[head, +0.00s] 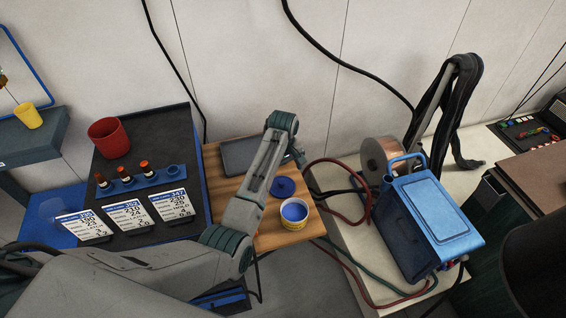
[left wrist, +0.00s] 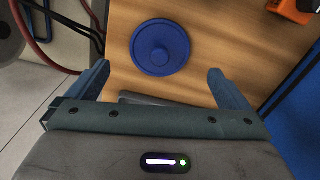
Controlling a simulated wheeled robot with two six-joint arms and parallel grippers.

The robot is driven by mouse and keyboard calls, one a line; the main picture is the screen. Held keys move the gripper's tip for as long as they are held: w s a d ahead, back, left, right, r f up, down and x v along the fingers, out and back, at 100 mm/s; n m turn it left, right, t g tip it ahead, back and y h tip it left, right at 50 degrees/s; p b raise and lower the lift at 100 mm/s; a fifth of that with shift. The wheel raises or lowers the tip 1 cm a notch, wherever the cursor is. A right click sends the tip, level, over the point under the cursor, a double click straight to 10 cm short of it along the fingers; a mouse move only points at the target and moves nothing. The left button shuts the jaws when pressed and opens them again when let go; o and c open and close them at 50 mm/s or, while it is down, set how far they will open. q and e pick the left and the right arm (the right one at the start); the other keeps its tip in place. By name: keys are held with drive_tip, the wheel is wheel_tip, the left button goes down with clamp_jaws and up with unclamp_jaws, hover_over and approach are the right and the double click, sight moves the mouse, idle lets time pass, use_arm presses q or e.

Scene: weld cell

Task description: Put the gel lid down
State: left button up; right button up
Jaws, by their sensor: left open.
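The gel lid (head: 283,187) is a round blue disc with a small raised knob, lying flat on the wooden table top (head: 232,165). It shows whole in the left wrist view (left wrist: 160,46), on the bare wood. The open gel tub (head: 294,214), yellow and white with blue gel inside, stands just in front of the lid. My left gripper (head: 298,158) is open; in the left wrist view its two blue fingers (left wrist: 159,68) stand apart with the lid beyond and between their tips, touching neither. My right gripper is not in view.
A dark flat tray (head: 240,156) lies behind on the wooden table. To the left are a red cup (head: 109,138), a blue rack (head: 141,181) and number cards (head: 128,215). To the right, cables, a wire spool (head: 387,157) and a blue welder box (head: 428,215) crowd the bench.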

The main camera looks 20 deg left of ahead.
sight(283, 183)
use_arm(q)
wheel_tip(283, 183, up, 5)
drive_tip(key=shift+f+b, duration=0.1)
drive_tip(key=shift+b, duration=0.2)
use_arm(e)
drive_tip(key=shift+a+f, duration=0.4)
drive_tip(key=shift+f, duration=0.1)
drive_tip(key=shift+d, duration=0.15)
